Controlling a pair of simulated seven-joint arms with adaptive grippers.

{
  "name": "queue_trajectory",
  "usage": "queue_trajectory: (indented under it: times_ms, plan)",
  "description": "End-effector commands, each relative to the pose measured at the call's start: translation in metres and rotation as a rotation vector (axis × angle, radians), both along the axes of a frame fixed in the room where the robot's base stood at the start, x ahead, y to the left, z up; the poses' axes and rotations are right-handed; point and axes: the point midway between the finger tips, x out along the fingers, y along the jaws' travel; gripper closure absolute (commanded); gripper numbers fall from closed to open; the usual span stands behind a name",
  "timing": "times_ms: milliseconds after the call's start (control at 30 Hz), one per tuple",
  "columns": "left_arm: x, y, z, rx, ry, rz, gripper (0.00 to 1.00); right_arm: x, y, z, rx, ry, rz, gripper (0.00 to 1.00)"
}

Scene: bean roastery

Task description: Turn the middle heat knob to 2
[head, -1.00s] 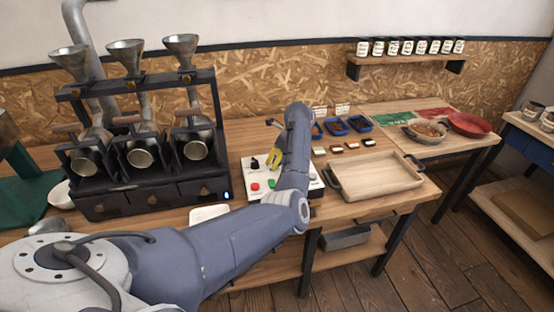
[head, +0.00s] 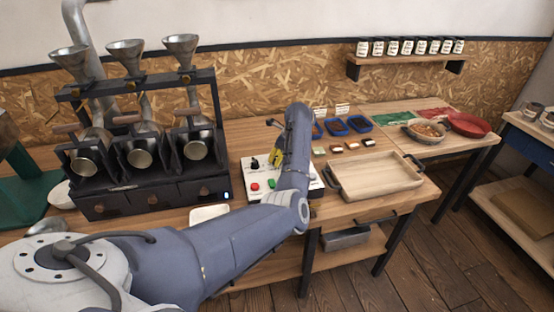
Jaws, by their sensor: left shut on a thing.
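The white control panel (head: 248,166) lies on the wooden table to the right of the roaster. It carries a red button (head: 255,186), a green button (head: 271,183) and a black knob (head: 254,163) at its left. My left gripper (head: 275,157), with yellow-marked fingers, is over the panel and shut on a knob that the fingers and my arm mostly hide. I cannot read the knob's setting or the marks around it. The right part of the panel is behind my left arm. My right gripper is not in view.
The roaster (head: 150,200) with three funnels stands at the left. A wooden tray (head: 372,178) is close on the right of my arm. Blue dishes (head: 336,127) and small sample blocks (head: 352,146) lie behind it. A small white tray (head: 209,213) is at the front.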

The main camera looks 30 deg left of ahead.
Motion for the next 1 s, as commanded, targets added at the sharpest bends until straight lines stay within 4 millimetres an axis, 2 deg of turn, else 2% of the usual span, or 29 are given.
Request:
queue_trajectory:
  times_ms: [267,467,1000]
  plan:
    - [-0.0007,0.0031,0.0002,0.005,0.0,-0.014,1.0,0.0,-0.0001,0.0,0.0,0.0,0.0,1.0]
    - [-0.0009,0.0035,0.0004,0.006,-0.001,-0.095,1.0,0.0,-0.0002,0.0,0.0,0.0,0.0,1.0]
    - [-0.0014,0.006,0.0015,0.01,-0.001,-0.576,1.0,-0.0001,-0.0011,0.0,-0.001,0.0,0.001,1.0]
